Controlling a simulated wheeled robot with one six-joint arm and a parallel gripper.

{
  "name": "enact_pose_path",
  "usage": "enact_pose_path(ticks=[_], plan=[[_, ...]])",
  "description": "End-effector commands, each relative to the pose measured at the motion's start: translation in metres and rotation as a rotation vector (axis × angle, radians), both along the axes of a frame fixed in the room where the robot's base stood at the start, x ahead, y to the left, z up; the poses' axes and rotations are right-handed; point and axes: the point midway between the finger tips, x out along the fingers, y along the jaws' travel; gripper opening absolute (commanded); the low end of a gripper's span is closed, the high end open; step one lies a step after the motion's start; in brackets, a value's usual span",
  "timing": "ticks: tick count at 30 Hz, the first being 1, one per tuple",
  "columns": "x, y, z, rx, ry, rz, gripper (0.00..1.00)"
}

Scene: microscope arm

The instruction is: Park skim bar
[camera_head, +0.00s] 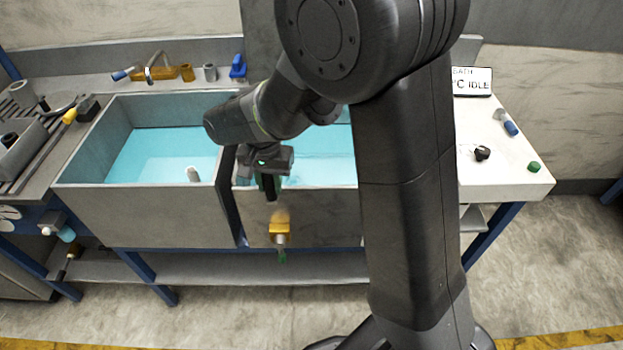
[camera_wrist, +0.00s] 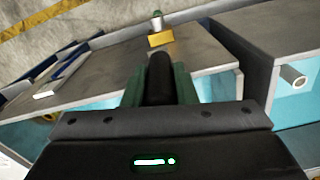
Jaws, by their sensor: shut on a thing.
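My gripper (camera_head: 268,188) points down over the front of the right basin (camera_head: 300,225). In the wrist view its green-lined fingers (camera_wrist: 160,88) are shut on a dark, rounded grip (camera_wrist: 159,72). I cannot tell whether the held thing touches the basin's front wall or the water.
The left basin (camera_head: 140,215) holds blue water and a pale upright tube (camera_head: 192,174).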

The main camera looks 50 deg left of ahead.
Motion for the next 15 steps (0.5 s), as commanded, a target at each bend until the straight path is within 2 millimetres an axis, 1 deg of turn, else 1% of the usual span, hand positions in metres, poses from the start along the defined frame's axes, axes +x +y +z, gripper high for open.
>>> enact_pose_path(ticks=[1, 6, 10, 15], plan=[[-0.012, 0.011, 0.001, 0.003, 0.000, 0.006, 0.00], [-0.039, 0.034, 0.001, 0.003, -0.001, 0.004, 0.00], [-0.052, 0.046, 0.001, 0.003, -0.001, 0.003, 0.00], [-0.060, 0.053, 0.002, 0.003, -0.001, 0.001, 0.00]])
